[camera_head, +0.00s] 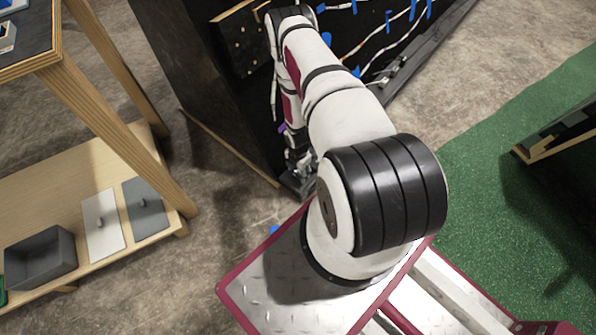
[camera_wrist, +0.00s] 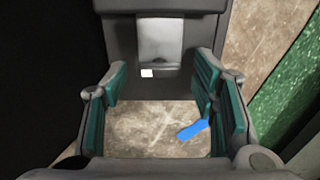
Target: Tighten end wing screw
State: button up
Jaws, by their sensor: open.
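No wing screw can be made out for certain in either view. In the head view my gripper (camera_head: 298,160) is low beside the near end of the black console (camera_head: 215,90), partly hidden by my arm. In the wrist view my gripper (camera_wrist: 161,80) is open, its green-padded fingers apart. A dark grey block with a silver plate (camera_wrist: 160,42) and a small white square lies just beyond the fingertips.
The console's face carries cables and blue tags (camera_head: 355,72), with a dark rail (camera_head: 405,72) along its foot. A wooden shelf unit (camera_head: 85,170) with a grey bin (camera_head: 40,258) stands left. Green carpet (camera_head: 500,150) lies right. Concrete floor (camera_head: 225,195) is open between shelf and console.

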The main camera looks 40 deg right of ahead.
jog(key=c, duration=1.2)
jog(key=shift+o, duration=0.2)
